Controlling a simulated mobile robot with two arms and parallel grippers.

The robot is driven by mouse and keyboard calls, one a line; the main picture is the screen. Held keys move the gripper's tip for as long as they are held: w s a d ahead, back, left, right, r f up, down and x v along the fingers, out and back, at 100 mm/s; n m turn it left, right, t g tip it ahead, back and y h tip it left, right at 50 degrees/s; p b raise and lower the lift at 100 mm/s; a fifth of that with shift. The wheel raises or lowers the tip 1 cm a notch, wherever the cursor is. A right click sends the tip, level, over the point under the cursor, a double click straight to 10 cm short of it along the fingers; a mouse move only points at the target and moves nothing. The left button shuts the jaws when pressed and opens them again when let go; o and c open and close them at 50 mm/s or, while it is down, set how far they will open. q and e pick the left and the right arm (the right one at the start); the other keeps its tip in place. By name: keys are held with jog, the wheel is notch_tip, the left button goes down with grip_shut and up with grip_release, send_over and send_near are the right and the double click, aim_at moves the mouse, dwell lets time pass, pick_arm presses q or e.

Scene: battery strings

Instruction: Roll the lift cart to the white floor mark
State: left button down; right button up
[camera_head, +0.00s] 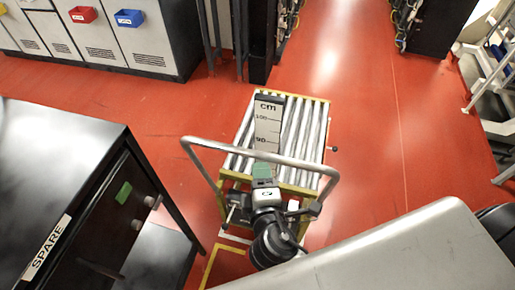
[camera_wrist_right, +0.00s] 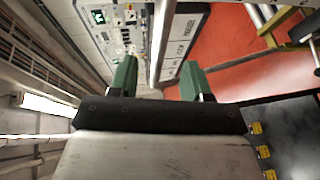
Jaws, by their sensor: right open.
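The lift cart (camera_head: 322,127) stands on the red floor, with a yellow frame, a bed of silver rollers and an upright centimetre scale. Its bent chrome push handle (camera_head: 200,166) faces me. My right gripper (camera_head: 263,168) is at the middle of the handle. In the right wrist view the open green fingers (camera_wrist_right: 158,68) stand on either side of a chrome bar (camera_wrist_right: 162,45); contact cannot be told. A short white strip (camera_head: 235,238) shows on the floor by the cart's near end; whether it is the white floor mark is unclear. My left gripper is not in view.
A dark bench labelled SPARE (camera_head: 50,245) stands close on the left. Grey cabinets (camera_head: 95,45) with red and blue bins line the back left. A yellow floor outline (camera_head: 210,265) lies near the cart. The red aisle (camera_head: 370,150) to the right is clear.

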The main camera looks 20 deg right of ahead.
aim_at(257, 158)
jog(key=p+x, duration=0.1)
jog(key=x, duration=0.4)
jog(key=shift+w+d, duration=0.15)
jog(key=shift+w, duration=0.1)
jog(key=x, duration=0.2)
jog(key=shift+w+f+p, duration=0.15)
jog(key=shift+w+p, duration=0.1)
jog(key=shift+p, duration=0.15)
jog(key=shift+c, duration=0.3)
jog(key=c, duration=0.5)
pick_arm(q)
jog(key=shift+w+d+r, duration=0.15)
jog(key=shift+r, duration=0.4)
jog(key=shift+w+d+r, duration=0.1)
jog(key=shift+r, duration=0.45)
pick_arm(e)
jog(key=shift+s+f, duration=0.1)
grip_shut()
